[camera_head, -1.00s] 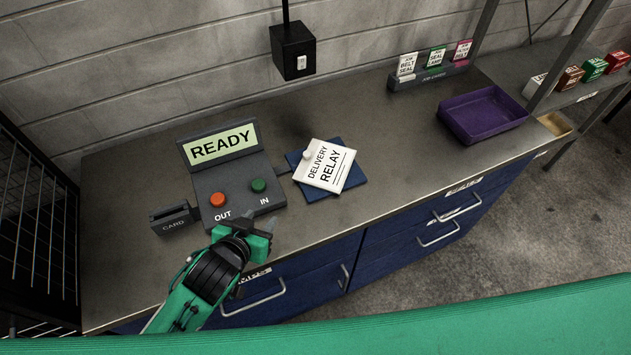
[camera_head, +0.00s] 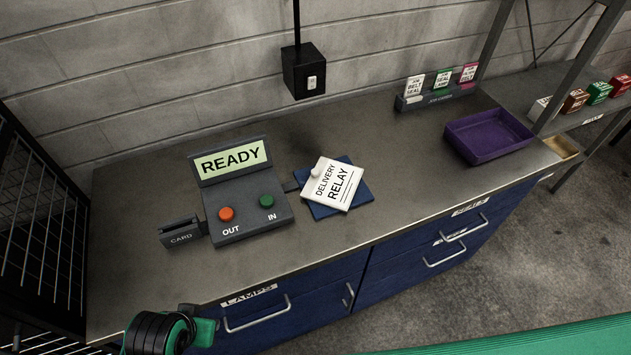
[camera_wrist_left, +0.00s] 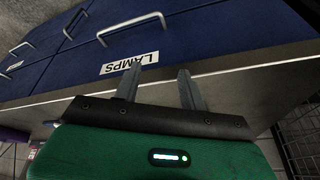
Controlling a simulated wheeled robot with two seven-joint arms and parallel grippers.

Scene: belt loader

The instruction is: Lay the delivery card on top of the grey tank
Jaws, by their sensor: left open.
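No grey tank shows in either view. My left gripper (camera_wrist_left: 159,84) is open and empty in the left wrist view, its two fingers apart in front of the LAMPS drawer. In the head view my left wrist is at the bottom left, below the counter's front edge and well away from the card. My right gripper is not in view.
The console (camera_head: 246,207) reads READY and has orange and green buttons, with a CARD slot (camera_head: 181,234) at its left. A purple tray (camera_head: 488,136) and a rack of cards (camera_head: 438,92) stand at the right. A black mesh cage (camera_head: 38,215) borders the left.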

